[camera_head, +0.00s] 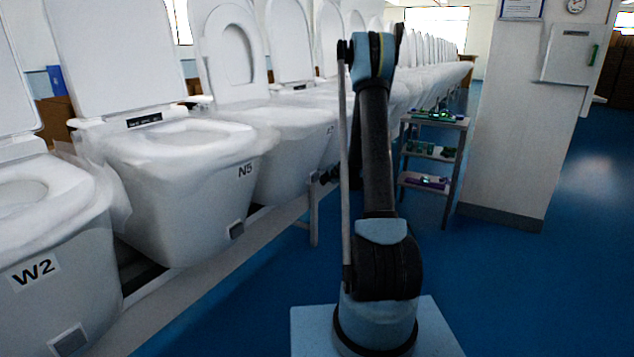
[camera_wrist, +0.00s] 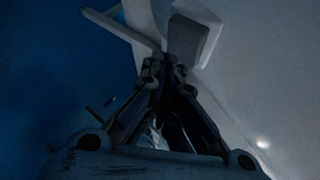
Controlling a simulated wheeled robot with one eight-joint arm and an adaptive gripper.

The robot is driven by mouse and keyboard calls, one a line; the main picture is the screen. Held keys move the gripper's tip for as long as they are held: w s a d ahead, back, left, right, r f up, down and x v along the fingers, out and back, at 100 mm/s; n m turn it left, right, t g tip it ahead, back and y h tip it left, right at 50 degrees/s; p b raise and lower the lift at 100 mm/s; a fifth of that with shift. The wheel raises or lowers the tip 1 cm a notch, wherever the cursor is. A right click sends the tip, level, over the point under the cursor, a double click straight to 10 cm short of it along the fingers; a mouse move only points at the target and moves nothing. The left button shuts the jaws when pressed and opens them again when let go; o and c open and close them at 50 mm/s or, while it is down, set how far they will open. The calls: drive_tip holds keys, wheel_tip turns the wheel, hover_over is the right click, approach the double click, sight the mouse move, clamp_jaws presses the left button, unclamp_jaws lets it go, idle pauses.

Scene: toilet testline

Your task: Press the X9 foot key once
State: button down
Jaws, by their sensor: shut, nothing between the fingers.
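No X9 label is readable in either view. In the head view, a toilet marked W2 (camera_head: 35,272) stands at the near left, and one marked N5 (camera_head: 190,150) stands behind it. A third toilet (camera_head: 295,145) has a label mostly hidden by my arm. My gripper shows in the wrist view (camera_wrist: 183,45), with its fingers together and empty. Pale bars show by its tips; I cannot tell whether they touch.
A shelf trolley (camera_head: 432,150) with small items stands right of my arm, beside a white pillar (camera_head: 510,120). Blue floor (camera_head: 560,270) is open at the right.

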drive_tip(key=shift+s+d, duration=0.1)
drive_tip(key=s+d, duration=0.1)
drive_tip(key=d, duration=0.1)
drive_tip(key=s+d, duration=0.1)
drive_tip(key=d, duration=0.1)
drive_tip(key=shift+s, duration=0.4)
idle(0.4)
drive_tip(key=s+a+r+n+g, duration=0.2)
drive_tip(key=s+r, duration=0.2)
drive_tip(key=s, duration=0.5)
drive_tip(key=s+a+r+n+g+h, duration=0.1)
drive_tip(key=s+r+n, duration=0.2)
drive_tip(key=s+r, duration=0.35)
drive_tip(key=s+a+r+n+g, duration=0.2)
drive_tip(key=s, duration=0.8)
drive_tip(key=s+d+f+n+g+h, duration=0.1)
drive_tip(key=s+f+n+g, duration=0.1)
drive_tip(key=s, duration=1.3)
drive_tip(key=s+d+f+n+g+h, duration=0.1)
drive_tip(key=s+d+f+n+h, duration=0.1)
drive_tip(key=s, duration=1.3)
drive_tip(key=shift+f+n+g, duration=0.25)
drive_tip(key=shift+n+g, duration=0.15)
drive_tip(key=shift+n, duration=0.5)
drive_tip(key=shift+s, duration=0.1)
